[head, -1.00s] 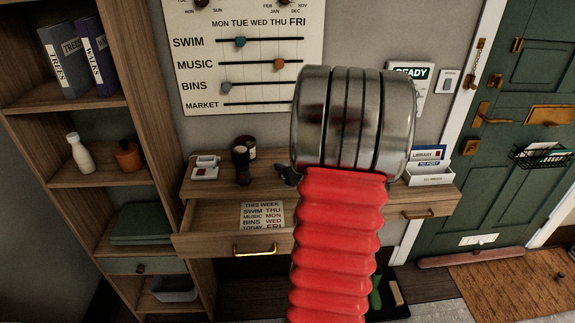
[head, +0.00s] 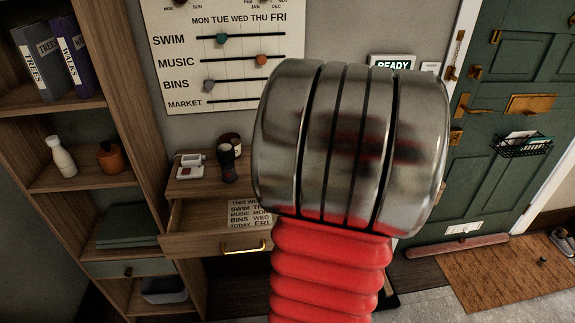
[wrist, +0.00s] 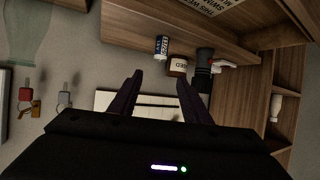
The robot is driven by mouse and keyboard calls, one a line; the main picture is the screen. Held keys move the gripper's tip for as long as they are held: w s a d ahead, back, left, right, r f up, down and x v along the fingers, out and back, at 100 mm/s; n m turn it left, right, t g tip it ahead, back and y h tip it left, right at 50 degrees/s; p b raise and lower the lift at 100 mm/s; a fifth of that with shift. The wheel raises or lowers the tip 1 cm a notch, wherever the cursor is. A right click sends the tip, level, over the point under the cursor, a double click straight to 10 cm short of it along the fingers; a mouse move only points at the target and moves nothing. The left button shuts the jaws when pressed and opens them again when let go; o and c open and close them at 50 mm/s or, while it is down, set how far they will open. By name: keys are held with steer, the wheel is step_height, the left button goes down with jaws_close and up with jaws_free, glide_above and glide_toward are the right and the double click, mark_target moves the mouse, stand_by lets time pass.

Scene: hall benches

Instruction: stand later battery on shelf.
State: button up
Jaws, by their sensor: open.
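No battery is clearly identifiable. A small dark-blue and white labelled item (wrist: 161,45) stands on the desk in the wrist view, which is upside down; I cannot tell if it is the battery. A jar with a label that seems to read USED (wrist: 178,66) stands beside it. My gripper (wrist: 160,88) is open and empty, its dark fingers apart and pointing towards these items. In the head view my arm hides the gripper and the middle of the desk. The wooden shelf unit (head: 82,185) stands at the left with several boards.
A dark torch (head: 228,165) and a white device (head: 190,163) stand on the desk. The drawer (head: 200,245) below is open with a note (head: 250,213) in it. A white bottle (head: 62,157) and orange pot (head: 110,158) occupy the middle shelf. Keys (wrist: 65,97) hang at left.

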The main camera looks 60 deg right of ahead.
stand_by(0.7)
steer(key=w+a+r+g+h, duration=0.1)
steer(key=w+a+r, duration=0.3)
steer(key=a, duration=0.4)
steer(key=w+a+r+g+h, duration=0.1)
steer(key=w+a+r+g, duration=0.2)
steer(key=a, duration=0.5)
steer(key=s+a+n+g+y, duration=0.1)
steer(key=s+a, duration=0.4)
steer(key=a, duration=0.9)
steer(key=s+a+f+n+g+y, duration=0.1)
steer(key=s+a+n+y, duration=0.3)
steer(key=a, duration=1)
steer(key=s+y, duration=0.1)
steer(key=y, duration=0.1)
steer(key=shift+s+a+y, duration=0.25)
steer(key=shift+s+y, duration=0.05)
steer(key=shift+s, duration=0.05)
steer(key=shift+c, duration=0.6)
